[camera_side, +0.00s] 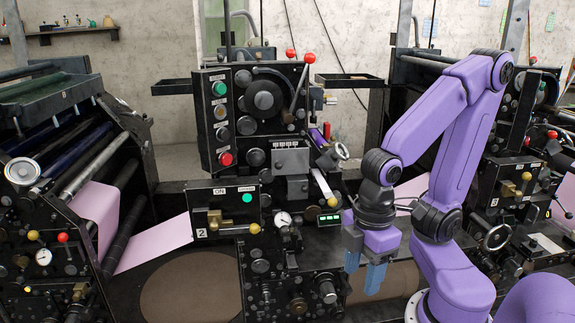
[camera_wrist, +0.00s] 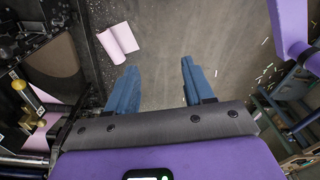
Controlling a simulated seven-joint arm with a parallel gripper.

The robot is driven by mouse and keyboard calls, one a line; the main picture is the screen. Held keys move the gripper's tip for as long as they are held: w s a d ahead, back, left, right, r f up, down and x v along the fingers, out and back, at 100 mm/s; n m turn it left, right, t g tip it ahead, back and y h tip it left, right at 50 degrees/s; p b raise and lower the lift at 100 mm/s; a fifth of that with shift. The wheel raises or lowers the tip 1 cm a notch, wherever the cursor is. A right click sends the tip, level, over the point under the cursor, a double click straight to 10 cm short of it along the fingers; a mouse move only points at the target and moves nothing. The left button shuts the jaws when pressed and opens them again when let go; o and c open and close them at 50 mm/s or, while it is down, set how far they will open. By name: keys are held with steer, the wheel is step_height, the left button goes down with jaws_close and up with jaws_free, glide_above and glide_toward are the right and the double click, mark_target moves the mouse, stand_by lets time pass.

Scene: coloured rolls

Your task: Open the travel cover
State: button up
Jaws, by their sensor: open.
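My gripper (camera_side: 364,267) hangs with its blue fingers pointing down, in front of the dark printing machine (camera_side: 262,160) and right of its lower controls. The fingers are apart with nothing between them. In the wrist view my gripper (camera_wrist: 160,70) is open above bare grey floor. No part is clearly marked as the travel cover, so I cannot tell which one it is. A dark panel (camera_side: 232,218) with a green button and a brass latch-like fitting is on the machine's front. A small box with green lit displays (camera_side: 329,219) sits just left of my gripper.
A button column (camera_side: 219,118) stands upper left of my gripper. Levers with red knobs (camera_side: 309,58) stick up above. Pink paper (camera_side: 160,243) runs at left. A pink roll (camera_wrist: 118,42) lies on the floor. Brown rolls (camera_side: 190,292) sit low. More machinery flanks both sides.

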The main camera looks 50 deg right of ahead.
steer(key=w+a+f+m+y, duration=0.2)
steer(key=w+a+m+y, duration=0.1)
steer(key=a, duration=0.2)
steer(key=w+a+f+m+t+y, duration=0.1)
steer(key=w+a+f+m+t, duration=0.2)
steer(key=w+m+t, duration=0.5)
steer(key=m+t+h, duration=0.7)
steer(key=m+h, duration=0.3)
steer(key=h, duration=0.5)
glide_toward(280, 167)
steer(key=shift+x, duration=4.45)
jaws_close()
